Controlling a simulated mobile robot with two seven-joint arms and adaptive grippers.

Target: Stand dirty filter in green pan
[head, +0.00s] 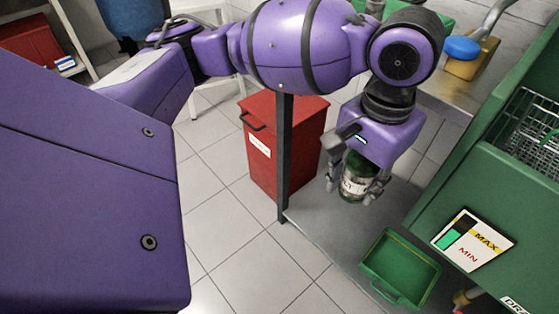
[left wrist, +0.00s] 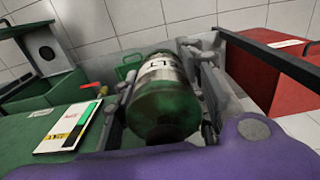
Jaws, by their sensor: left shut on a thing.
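The dirty filter is a dark green canister (head: 353,178) with a pale label band. My left gripper (head: 355,189) is shut on it, one finger on each side, and holds it above the grey surface. The filter fills the middle of the left wrist view (left wrist: 163,112), its green end facing the camera. The green pan (head: 402,268) is a shallow, empty tray on the grey surface, below and to the right of the filter in the head view. A small part of a green container, likely the pan, shows behind the filter in the left wrist view (left wrist: 128,67). My right gripper is not in view.
A green machine with a MAX/MIN level plate (head: 473,240) and a wire basket (head: 527,130) rises right of the pan. A red bin (head: 283,147) stands behind a dark post (head: 284,160), left of the filter. Tiled floor is clear at lower left.

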